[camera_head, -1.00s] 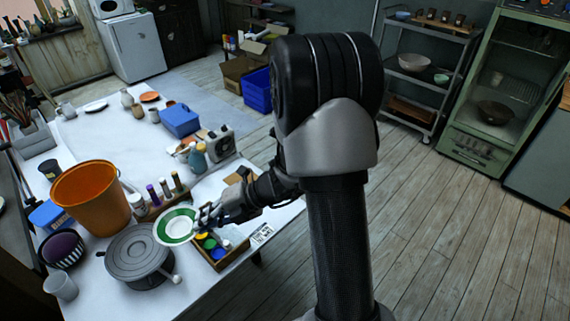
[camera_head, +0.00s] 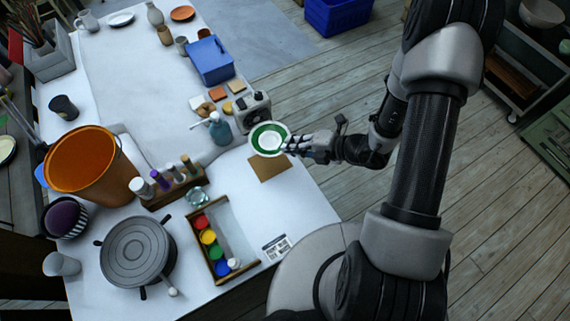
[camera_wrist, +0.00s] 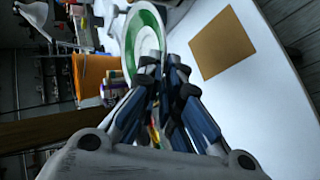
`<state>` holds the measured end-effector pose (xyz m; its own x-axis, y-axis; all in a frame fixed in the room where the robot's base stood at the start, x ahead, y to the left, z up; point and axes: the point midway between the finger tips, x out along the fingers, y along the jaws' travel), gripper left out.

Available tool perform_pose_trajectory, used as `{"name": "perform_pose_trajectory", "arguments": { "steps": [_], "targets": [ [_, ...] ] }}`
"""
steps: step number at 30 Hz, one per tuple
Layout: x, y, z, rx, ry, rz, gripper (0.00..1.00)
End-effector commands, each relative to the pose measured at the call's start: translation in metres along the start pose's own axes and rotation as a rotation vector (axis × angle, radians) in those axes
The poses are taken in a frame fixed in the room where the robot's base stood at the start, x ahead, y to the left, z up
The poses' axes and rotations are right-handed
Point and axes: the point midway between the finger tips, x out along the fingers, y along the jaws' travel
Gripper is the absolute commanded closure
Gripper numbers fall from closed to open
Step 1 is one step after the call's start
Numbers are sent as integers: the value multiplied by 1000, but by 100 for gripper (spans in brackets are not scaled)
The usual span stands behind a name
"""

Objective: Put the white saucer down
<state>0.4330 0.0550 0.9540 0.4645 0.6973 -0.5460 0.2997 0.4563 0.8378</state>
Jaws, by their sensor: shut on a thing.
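The white saucer (camera_head: 258,142) has a broad green ring and a white middle. My gripper (camera_head: 291,146) is shut on its right rim and holds it over the right part of the white table (camera_head: 300,196). In the wrist view the saucer (camera_wrist: 137,48) stands out beyond my gripper (camera_wrist: 163,72), its near edge between the fingers. A flat brown square (camera_head: 268,168) lies on the table just below the saucer in the head view; it is bare in the wrist view (camera_wrist: 223,43). I cannot tell the exact height of the saucer above the table.
A wooden paint tray (camera_head: 234,238) and a banding wheel (camera_head: 137,250) lie nearer. An orange bucket (camera_head: 92,165) stands left. The table right of the paint tray is mostly clear.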

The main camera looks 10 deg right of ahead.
Motion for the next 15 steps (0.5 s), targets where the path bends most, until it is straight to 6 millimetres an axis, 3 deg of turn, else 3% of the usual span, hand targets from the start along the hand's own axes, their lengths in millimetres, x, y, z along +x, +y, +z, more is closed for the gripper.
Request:
{"name": "perform_pose_trajectory", "arguments": {
  "steps": [1, 9, 15],
  "targets": [
    [11, -18, -1, 4, 2, -1, 100],
    [50, -77, 0, 3, 1, 0, 100],
    [65, -100, 0, 0, -1, 1, 100]
  ]
}}
